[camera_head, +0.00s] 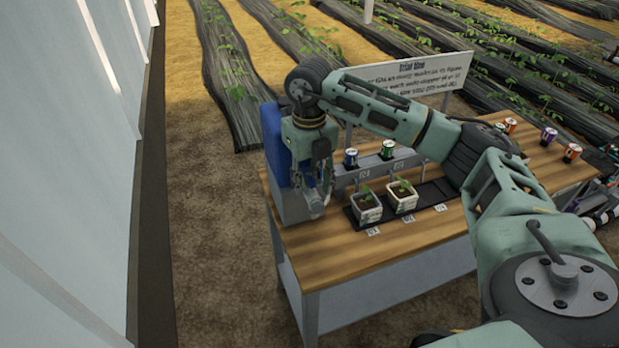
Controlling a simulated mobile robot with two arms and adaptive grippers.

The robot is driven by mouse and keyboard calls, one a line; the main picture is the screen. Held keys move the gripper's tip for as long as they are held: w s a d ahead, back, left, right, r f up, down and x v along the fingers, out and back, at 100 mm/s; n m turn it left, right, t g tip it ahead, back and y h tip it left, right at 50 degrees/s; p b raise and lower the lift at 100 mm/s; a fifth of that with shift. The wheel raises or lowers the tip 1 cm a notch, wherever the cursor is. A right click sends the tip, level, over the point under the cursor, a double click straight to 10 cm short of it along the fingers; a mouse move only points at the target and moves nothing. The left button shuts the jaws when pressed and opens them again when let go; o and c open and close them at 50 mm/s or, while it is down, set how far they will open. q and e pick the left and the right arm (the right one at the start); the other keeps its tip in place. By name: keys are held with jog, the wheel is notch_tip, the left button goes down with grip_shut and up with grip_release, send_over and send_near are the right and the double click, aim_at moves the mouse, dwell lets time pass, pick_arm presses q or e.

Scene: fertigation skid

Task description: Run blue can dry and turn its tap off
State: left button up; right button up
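A small blue can (350,157) stands upright on a grey rail (372,166) at the back of the wooden table, with a green can (387,149) to its right. Below the rail, two white pots with seedlings, the left pot (367,210) and the right pot (403,198), stand on a black tray (437,194). My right gripper (318,205) points down left of the blue can, in front of a blue and grey box (272,135). Its fingers are small and partly blend with the box, so their opening is unclear. I cannot make out a tap. My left gripper is out of view.
A sign (415,75) stands behind the table, its small text hard to read. Several more cans, one purple (548,136), stand at the table's right end. My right arm crosses over the table. The front wooden tabletop (350,260) is clear. A pale wall is at left.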

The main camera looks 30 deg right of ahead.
aim_at(308, 175)
jog(key=r+p, duration=0.2)
jog(key=r, duration=0.1)
jog(key=r+p, duration=0.2)
jog(key=r, duration=0.1)
jog(key=w+r+p, duration=0.1)
jog(key=r+p, duration=0.2)
jog(key=r, duration=0.1)
jog(key=shift+r, duration=0.1)
jog(key=shift+s, duration=0.15)
jog(key=shift+f, duration=0.2)
dwell(4.5)
